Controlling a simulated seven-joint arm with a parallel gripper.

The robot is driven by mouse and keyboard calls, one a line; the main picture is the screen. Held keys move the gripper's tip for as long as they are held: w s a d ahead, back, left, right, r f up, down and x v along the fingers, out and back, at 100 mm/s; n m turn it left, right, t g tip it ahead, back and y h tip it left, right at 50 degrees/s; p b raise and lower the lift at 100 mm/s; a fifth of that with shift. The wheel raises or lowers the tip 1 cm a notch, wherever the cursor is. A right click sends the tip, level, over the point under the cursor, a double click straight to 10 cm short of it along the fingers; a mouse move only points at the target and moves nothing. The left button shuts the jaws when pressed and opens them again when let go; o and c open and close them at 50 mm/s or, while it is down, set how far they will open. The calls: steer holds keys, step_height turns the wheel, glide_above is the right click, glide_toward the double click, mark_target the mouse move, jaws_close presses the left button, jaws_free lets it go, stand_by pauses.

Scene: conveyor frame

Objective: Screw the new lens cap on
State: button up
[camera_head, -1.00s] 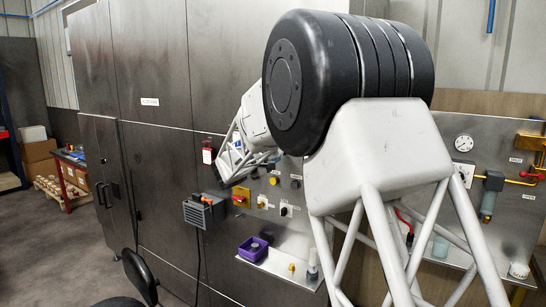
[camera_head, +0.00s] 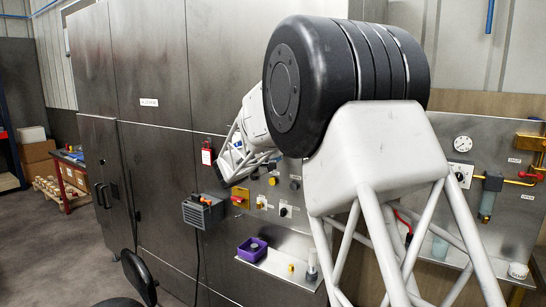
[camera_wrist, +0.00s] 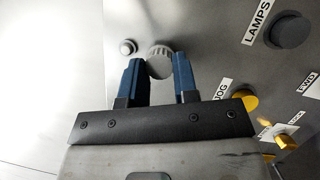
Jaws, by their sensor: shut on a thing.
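In the wrist view, a grey round cap with a ribbed edge (camera_wrist: 160,62) sits between the two blue fingertips of my gripper (camera_wrist: 158,64). My gripper is shut on this cap. The cap is right against or close to the metal panel (camera_wrist: 205,35); I cannot tell whether it is seated on anything, as its far side is hidden.
A small round fitting (camera_wrist: 127,47) is left of the cap. Below the panel, a purple bin (camera_head: 252,249) and a small yellow piece (camera_head: 291,267) stand on a shelf.

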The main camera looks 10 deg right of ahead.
steer(key=shift+w+d, duration=0.45)
steer(key=o, duration=0.8)
steer(key=shift+c, duration=0.2)
